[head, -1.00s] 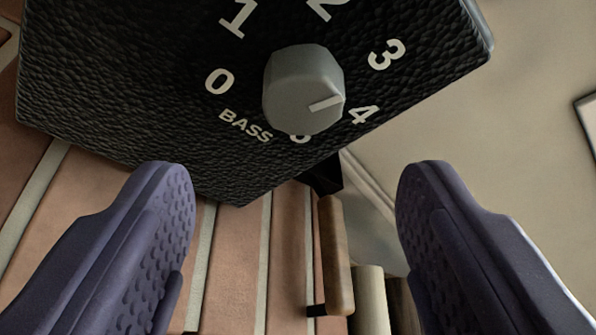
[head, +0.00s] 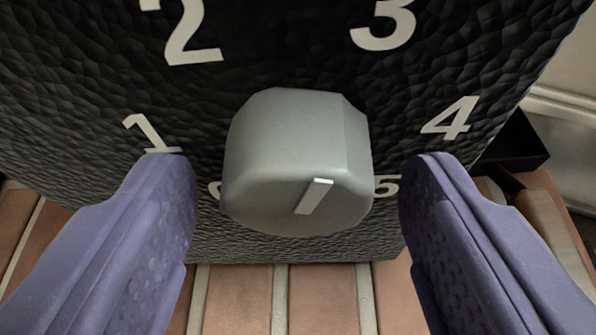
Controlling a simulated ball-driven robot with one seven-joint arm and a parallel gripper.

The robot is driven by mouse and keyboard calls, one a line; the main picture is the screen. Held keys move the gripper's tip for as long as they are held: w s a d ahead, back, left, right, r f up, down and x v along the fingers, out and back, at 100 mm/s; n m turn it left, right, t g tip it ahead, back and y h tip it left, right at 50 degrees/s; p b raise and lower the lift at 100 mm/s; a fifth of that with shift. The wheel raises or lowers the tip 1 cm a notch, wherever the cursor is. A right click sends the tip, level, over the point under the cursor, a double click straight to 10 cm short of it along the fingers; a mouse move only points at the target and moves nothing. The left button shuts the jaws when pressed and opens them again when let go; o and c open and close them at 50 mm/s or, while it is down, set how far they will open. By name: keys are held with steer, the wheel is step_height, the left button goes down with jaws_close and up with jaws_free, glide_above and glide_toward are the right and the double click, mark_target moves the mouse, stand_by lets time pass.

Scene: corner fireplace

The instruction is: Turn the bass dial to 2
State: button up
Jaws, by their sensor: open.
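The bass dial (head: 285,145) is a large grey faceted knob on a black textured panel (head: 80,90), near the middle of the head view. Its white pointer line leans up and slightly right, roughly toward the 3. The numbers 1 to 4 show around it; the 0 and 5 are partly covered. The BASS label is out of sight. My gripper (head: 297,170) is open, with one purple finger to the left of the dial and one to the right. A gap shows between each finger and the dial.
The panel's lower edge shows just below the dial, with brickwork (head: 235,298) beneath. A dark object (head: 512,145) and a wooden piece (head: 545,225) lie beyond the right finger. A pale wall stands at the far right.

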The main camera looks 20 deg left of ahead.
steer(key=shift+c, duration=0.5)
steer(key=c, duration=1)
steer(key=shift+o, duration=0.2)
steer(key=shift+n, duration=0.3)
steer(key=shift+s+a+n+h, duration=0.1)
steer(key=shift+n+h, duration=0.9)
steer(key=shift+n, duration=0.2)
steer(key=n+t+h, duration=0.1)
steer(key=n+h, duration=0.1)
steer(key=n, duration=0.1)
steer(key=shift+f+t, duration=0.1)
steer(key=shift+t, duration=0.2)
steer(key=o, duration=1.1)
steer(key=shift+c, duration=0.2)
